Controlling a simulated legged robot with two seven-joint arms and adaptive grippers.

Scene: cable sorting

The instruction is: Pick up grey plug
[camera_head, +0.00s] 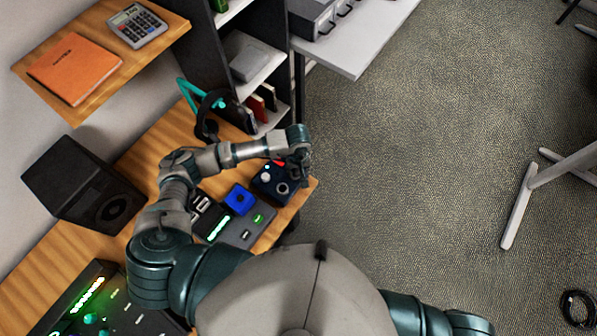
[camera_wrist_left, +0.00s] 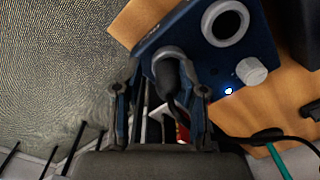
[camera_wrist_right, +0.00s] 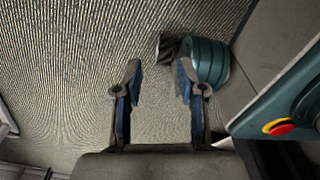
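A dark blue device box (camera_head: 266,184) stands at the right end of the wooden desk; it also shows in the left wrist view (camera_wrist_left: 185,35). A dark grey plug (camera_wrist_left: 168,76) sits at a grey ring socket on the box's near corner. My right gripper (camera_wrist_right: 156,80) is open and empty above the carpet.
A blue square unit (camera_head: 240,199) and a dark panel with green lights (camera_head: 218,228) stand beside the box. A black cable (camera_wrist_left: 250,138) lies on the desk.

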